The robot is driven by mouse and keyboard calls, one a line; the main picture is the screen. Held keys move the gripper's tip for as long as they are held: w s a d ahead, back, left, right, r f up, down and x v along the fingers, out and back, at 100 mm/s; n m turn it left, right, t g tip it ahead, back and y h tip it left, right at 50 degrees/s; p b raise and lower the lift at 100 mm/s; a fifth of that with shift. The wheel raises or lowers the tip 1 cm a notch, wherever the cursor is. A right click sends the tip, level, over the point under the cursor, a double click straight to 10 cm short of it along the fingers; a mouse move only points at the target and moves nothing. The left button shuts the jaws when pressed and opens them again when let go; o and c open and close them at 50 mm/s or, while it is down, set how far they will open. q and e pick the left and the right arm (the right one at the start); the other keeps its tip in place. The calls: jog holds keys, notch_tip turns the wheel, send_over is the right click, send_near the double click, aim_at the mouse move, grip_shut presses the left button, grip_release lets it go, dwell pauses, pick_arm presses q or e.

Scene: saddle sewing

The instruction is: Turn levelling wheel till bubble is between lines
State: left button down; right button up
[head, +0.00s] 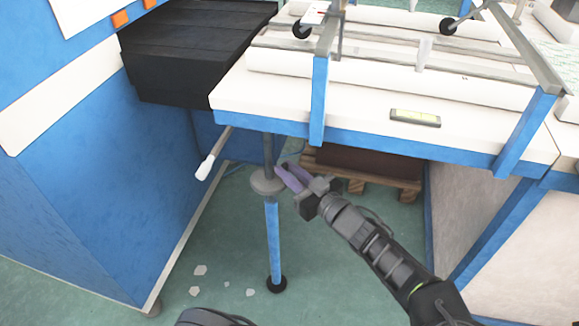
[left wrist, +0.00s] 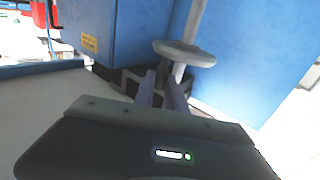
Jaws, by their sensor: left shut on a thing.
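The levelling wheel (head: 267,182) is a grey disc around the table's front leg, below the white tabletop. It also shows in the left wrist view (left wrist: 184,53). My left gripper (head: 284,174) has purple-grey fingers and is at the wheel's right edge, shut on its rim. In the left wrist view the fingers (left wrist: 162,82) reach up to the near side of the disc. The spirit level (head: 415,118), a yellow-green vial, lies on the tabletop near its front edge. Its bubble is too small to place against the lines. My right gripper is not in view.
The white table (head: 360,96) has blue edges and uprights. Its leg ends in a black foot (head: 276,284). A white-tipped lever (head: 206,167) hangs left of the leg. A blue cabinet (head: 100,190) stands left, a wooden pallet (head: 365,183) lies behind. The green floor has pale scraps.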

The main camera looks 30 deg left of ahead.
pick_arm(q)
jog(key=shift+s+d+m+t+h, duration=0.1)
jog(key=shift+s+m+t+h, duration=0.2)
jog(key=shift+m+t, duration=0.45)
jog(key=c, duration=1.4)
grip_release()
jog(key=shift+p+v, duration=0.5)
jog(key=shift+v, duration=3.4)
